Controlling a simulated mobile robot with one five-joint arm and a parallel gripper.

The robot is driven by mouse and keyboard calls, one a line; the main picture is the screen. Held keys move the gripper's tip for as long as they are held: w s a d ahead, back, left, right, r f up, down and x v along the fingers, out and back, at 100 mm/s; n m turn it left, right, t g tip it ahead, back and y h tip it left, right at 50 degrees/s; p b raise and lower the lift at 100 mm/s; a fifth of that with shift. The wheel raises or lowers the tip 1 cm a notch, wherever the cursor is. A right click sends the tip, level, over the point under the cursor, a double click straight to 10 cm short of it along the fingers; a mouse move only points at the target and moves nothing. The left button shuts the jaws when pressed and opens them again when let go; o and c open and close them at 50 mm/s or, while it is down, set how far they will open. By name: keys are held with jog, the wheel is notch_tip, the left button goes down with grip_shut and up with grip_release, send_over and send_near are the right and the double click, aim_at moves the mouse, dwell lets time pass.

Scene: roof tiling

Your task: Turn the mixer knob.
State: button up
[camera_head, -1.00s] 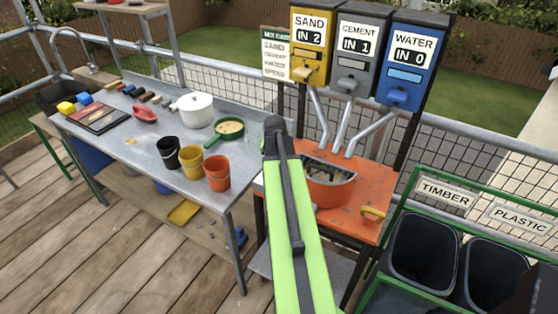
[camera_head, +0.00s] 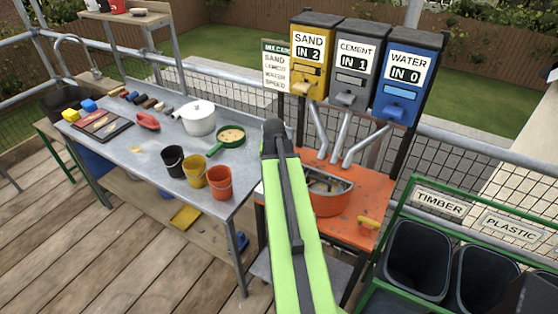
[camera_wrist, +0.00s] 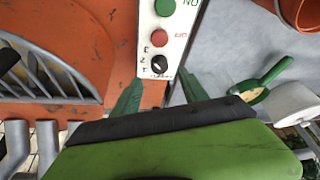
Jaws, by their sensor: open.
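The black mixer knob (camera_wrist: 160,63) shows in the wrist view at the lower end of a white control panel (camera_wrist: 149,20), with number marks beside it. A red button (camera_wrist: 161,39) and a green button (camera_wrist: 164,7) sit farther up the panel. My gripper (camera_wrist: 160,92) is open, its two green fingers spread either side of the panel's lower end. The knob appears between and just beyond the fingertips, with no visible contact. In the head view the orange mixer (camera_head: 328,196) stands on an orange stand; my arm hides the knob and my gripper there.
Sand (camera_head: 308,60), cement (camera_head: 355,65) and water (camera_head: 405,80) dispensers stand behind the mixer. A metal table (camera_head: 130,165) at left holds buckets, a pot (camera_head: 196,118) and a green pan (camera_head: 228,138). Timber and plastic bins (camera_head: 415,268) stand at right.

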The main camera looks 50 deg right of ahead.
jog(key=p+v, duration=0.8)
jog(key=v, duration=0.3)
jog(key=shift+a, duration=0.1)
jog(key=w+a+f+n+y+b, duration=0.15)
jog(key=w+a, duration=0.25)
jog(key=a, duration=0.4)
jog(key=w+a+f+n, duration=0.1)
jog(key=w+a+n, duration=0.1)
jog(key=w+a, duration=0.35)
jog(key=w+a+f+n+b, duration=0.1)
jog(key=w+a+n, duration=0.1)
jog(key=a, duration=0.8)
jog(key=s+a+f+n+y+b, duration=0.1)
jog(key=a+n, duration=0.3)
jog(key=a, duration=1.2)
jog(key=shift+s+a+f+g+y, duration=0.2)
jog(key=shift+s+f+g+y, duration=0.15)
jog(key=shift+f, duration=0.3)
jog(key=shift+s+a+n+g, duration=0.25)
jog(key=shift+s+n+g, duration=0.2)
jog(key=shift+s, duration=0.4)
jog(key=shift+s+a+n+g, duration=0.25)
jog(key=shift+s+g, duration=0.25)
jog(key=shift+s, duration=0.35)
jog(key=shift+c, duration=0.2)
